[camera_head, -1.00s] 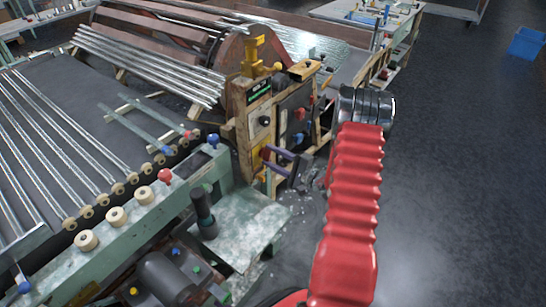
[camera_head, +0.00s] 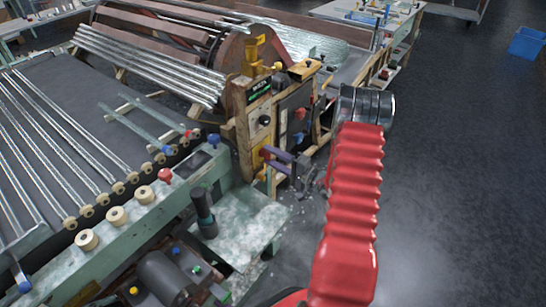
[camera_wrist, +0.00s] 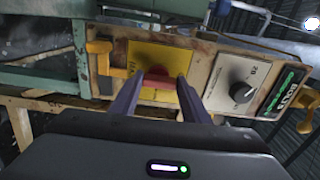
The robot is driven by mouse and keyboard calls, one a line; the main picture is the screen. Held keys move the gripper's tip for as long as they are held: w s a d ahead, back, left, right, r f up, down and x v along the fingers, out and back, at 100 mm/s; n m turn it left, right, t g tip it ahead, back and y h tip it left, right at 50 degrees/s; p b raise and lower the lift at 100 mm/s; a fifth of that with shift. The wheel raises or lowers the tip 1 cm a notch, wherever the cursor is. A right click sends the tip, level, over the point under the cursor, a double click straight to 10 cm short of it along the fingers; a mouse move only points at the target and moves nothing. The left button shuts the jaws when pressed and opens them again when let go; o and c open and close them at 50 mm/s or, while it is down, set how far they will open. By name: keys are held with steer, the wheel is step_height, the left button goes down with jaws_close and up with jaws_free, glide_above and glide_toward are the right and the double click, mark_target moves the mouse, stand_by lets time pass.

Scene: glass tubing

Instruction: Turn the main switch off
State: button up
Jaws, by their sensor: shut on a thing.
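The main switch is a red handle (camera_wrist: 157,79) on a yellow plate (camera_wrist: 168,60) on a wooden panel. In the wrist view my gripper (camera_wrist: 158,82) has its two purple fingers on either side of the red handle, shut on it. The handle lies about crosswise between the fingertips. In the head view my gripper (camera_head: 264,155) reaches the front of the wooden control box from the right, and its fingers hide the red handle. The yellow plate (camera_head: 257,158) shows only in part there.
A dark dial (camera_wrist: 241,92) and a green-lit display (camera_wrist: 281,91) sit on the same panel. A yellow lever (camera_wrist: 104,57) stands left of the plate. Rollers with glass tubes (camera_head: 60,130) lie to the left. The floor (camera_head: 450,180) at right is clear.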

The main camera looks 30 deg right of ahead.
steer(key=o, duration=0.7)
steer(key=shift+s+a+f, duration=0.1)
steer(key=shift+f, duration=0.15)
steer(key=o, duration=0.3)
steer(key=shift+r, duration=0.15)
steer(key=shift+o, duration=0.2)
steer(key=v, duration=1.3)
steer(key=shift+s+d, duration=0.2)
steer(key=shift+s, duration=0.1)
